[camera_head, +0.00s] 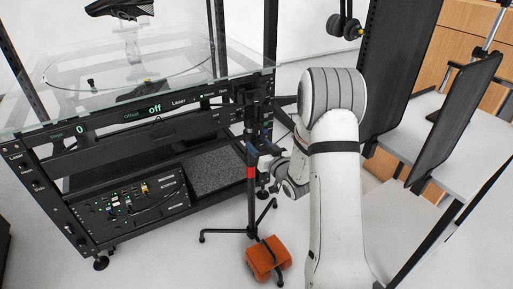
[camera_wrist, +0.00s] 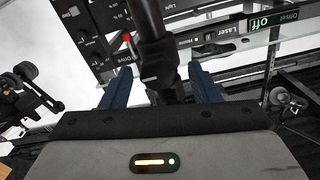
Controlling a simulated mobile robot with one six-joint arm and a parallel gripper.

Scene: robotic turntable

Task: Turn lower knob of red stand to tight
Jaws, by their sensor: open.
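The red stand is a slim black pole with a red band (camera_head: 251,172) and spread floor legs, standing in front of the turntable frame. In the wrist view its dark pole runs down from the top edge to a black collar or knob (camera_wrist: 156,58). My gripper (camera_wrist: 163,80) is open, with one blue finger on each side of that black part. Gaps show at both sides, so it is not clamped. In the head view my gripper (camera_head: 260,143) is at the pole, above the red band. The lower knob cannot be told apart clearly there.
The turntable frame (camera_head: 170,128) with its glass top stands close behind the stand. An orange weight bag (camera_head: 267,258) lies at the stand's foot. Dark panels (camera_head: 455,120) and a white table (camera_head: 400,140) are at the right. Open floor lies front left.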

